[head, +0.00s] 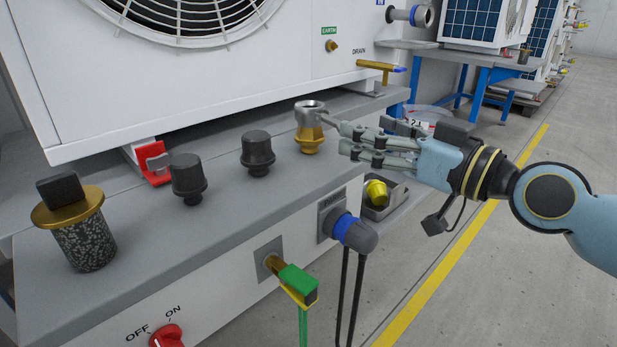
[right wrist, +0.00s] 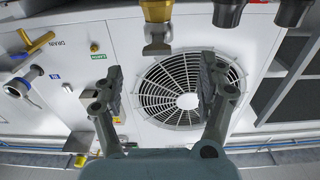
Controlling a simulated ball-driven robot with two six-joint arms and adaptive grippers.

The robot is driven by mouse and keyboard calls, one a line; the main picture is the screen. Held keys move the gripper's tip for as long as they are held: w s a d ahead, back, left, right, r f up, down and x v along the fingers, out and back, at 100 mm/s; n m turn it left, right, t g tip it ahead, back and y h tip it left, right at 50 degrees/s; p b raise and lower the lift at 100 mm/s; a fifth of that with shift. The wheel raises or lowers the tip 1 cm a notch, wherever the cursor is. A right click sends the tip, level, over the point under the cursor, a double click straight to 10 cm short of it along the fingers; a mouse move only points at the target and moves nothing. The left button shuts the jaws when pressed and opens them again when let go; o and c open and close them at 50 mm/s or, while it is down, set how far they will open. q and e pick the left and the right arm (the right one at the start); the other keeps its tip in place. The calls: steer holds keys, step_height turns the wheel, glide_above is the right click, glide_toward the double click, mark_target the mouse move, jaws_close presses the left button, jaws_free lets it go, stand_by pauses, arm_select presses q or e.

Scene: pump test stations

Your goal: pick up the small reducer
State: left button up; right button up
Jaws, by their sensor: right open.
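A fitting with a silver top and brass lower part (head: 310,140) stands upright on the grey bench ledge. It also shows at the top of the right wrist view (right wrist: 157,12). Two dark stepped fittings, one nearer (head: 188,176) and one farther (head: 258,150), stand to its left on the ledge. I cannot tell for sure which of these is the small reducer. My right gripper (head: 334,135) is open and empty, its fingers pointing left, close beside the silver and brass fitting. Contact cannot be made out. In the right wrist view the fingers (right wrist: 161,86) are wide apart. My left gripper is not in view.
A speckled cylinder with a brass flange (head: 84,236) stands at the ledge's left. The white fan unit (head: 200,75) rises behind the ledge. A brass drain tap (head: 378,66), a blue-collared connector (head: 350,230) and a green-handled valve (head: 297,281) stick out. A tray (head: 388,207) holds a yellow part.

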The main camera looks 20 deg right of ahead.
mark_target(320, 124)
steer(key=w, duration=0.1)
steer(key=w+a+f, duration=0.1)
steer(key=w, duration=0.1)
steer(key=w+f+b, duration=0.1)
steer(key=w, duration=0.1)
steer(key=shift+a+f, duration=0.15)
steer(key=shift+a, duration=0.25)
steer(key=b+x, duration=0.1)
steer(key=x, duration=0.4)
steer(key=shift+w, duration=0.1)
steer(key=shift+w+a, duration=0.15)
steer(key=shift+w, duration=0.1)
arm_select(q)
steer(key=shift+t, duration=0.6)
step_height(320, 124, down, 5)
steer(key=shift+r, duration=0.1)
arm_select(e)
steer(key=shift+c, duration=0.4)
steer(key=c, duration=0.9)
steer(key=shift+r, duration=0.2)
steer(key=shift+c, duration=0.3)
